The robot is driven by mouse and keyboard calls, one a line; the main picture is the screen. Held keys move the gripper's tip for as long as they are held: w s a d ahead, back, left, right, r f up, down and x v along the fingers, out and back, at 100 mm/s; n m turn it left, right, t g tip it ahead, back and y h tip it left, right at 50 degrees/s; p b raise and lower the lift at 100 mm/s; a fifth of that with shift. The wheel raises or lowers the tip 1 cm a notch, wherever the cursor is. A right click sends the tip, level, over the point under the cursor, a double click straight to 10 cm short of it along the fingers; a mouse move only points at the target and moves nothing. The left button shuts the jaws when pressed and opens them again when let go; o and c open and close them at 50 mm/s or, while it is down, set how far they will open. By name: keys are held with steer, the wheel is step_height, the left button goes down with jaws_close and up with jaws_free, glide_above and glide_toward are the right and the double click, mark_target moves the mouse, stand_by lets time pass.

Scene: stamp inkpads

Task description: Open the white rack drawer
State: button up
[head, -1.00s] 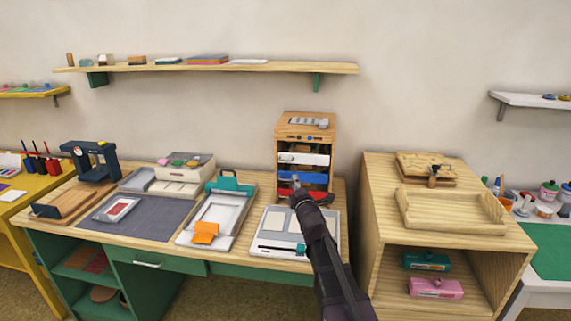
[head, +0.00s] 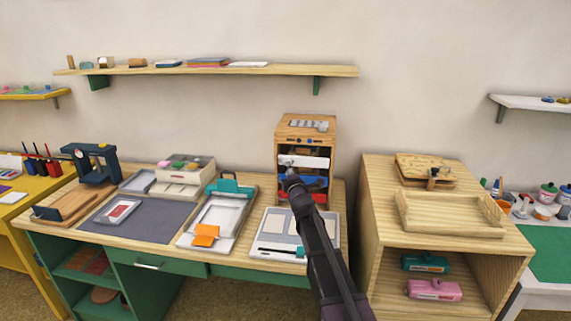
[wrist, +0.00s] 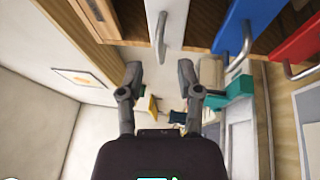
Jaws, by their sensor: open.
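The wooden rack (head: 331,146) stands at the back of the desk. Its white drawer (head: 318,162) is above the blue and red ones, and its front also shows at the top of the wrist view (wrist: 177,22). A metal bar handle (wrist: 160,36) is on that front. My gripper (head: 289,171) is at the left part of the rack front, near the white drawer's lower edge. In the wrist view my gripper (wrist: 160,76) is open and empty, its fingers apart on either side of the handle's line. I see no contact with the handle.
A grey tray (head: 272,253) lies in front of the rack. A wooden cabinet (head: 372,205) stands to the right.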

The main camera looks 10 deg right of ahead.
steer(key=shift+w+a+r, duration=0.15)
steer(key=shift+w, duration=0.9)
steer(key=shift+w+a+r, duration=0.15)
steer(key=shift+w, duration=0.9)
jaws_close()
